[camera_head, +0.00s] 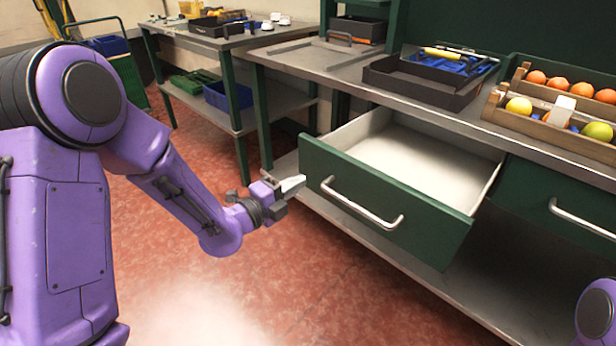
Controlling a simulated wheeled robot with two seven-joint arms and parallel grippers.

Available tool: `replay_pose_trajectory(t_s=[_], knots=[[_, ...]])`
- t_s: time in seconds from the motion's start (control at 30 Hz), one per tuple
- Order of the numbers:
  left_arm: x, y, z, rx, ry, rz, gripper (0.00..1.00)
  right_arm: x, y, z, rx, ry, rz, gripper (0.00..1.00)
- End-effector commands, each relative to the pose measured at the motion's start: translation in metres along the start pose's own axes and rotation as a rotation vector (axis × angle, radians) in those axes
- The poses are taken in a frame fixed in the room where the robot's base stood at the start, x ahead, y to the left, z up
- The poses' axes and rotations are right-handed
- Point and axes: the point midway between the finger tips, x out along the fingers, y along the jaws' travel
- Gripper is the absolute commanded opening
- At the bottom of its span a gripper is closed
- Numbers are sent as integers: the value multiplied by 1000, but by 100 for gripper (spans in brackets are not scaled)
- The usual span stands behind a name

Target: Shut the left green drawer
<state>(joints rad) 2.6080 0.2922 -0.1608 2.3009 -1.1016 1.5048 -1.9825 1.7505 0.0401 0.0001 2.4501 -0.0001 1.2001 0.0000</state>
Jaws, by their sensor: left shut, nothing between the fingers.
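The left green drawer (376,203) hangs under the workbench and is pulled well out, with its pale inside showing empty. Its metal bar handle (362,207) runs across the green front. My left gripper (298,183) is shut and empty, just left of the drawer's left front edge. I cannot tell whether its tip touches the drawer. Of my right arm only a purple link shows at the bottom right corner; its gripper is out of view.
A second green drawer (570,205) at the right is shut. On the workbench (318,58) stand a dark tray (425,84) and wooden crates (546,122) of oranges and other fruit. A side table (205,42) stands behind at the left. The red floor (290,275) before the drawer is clear.

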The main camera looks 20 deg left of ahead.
Motion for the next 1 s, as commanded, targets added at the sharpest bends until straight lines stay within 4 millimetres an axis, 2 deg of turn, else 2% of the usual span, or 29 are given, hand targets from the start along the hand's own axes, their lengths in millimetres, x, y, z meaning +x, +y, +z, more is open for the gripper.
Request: replay_pose_trajectory(t_s=[0.1, 0.23, 0.77, 0.87, 1.0], knots=[[21, -1, 0, -1, 1, 0, 0, -4, 0, -2, 0, 0, 0, 43], [36, 0, 0, -1, 1, 0, 0, -6, 1, -2, 0, 0, 0, 43], [45, 1, 0, 1, 0, 0, 0, -4, 0, -2, 0, 0, 0, 43], [53, 2, 2, 1, -3, -1, 0, -2, 0, -1, 0, 0, 0, 43], [74, 2, 8, 5, -14, -2, 0, 4, 0, 2, 0, 0, 0, 43]])
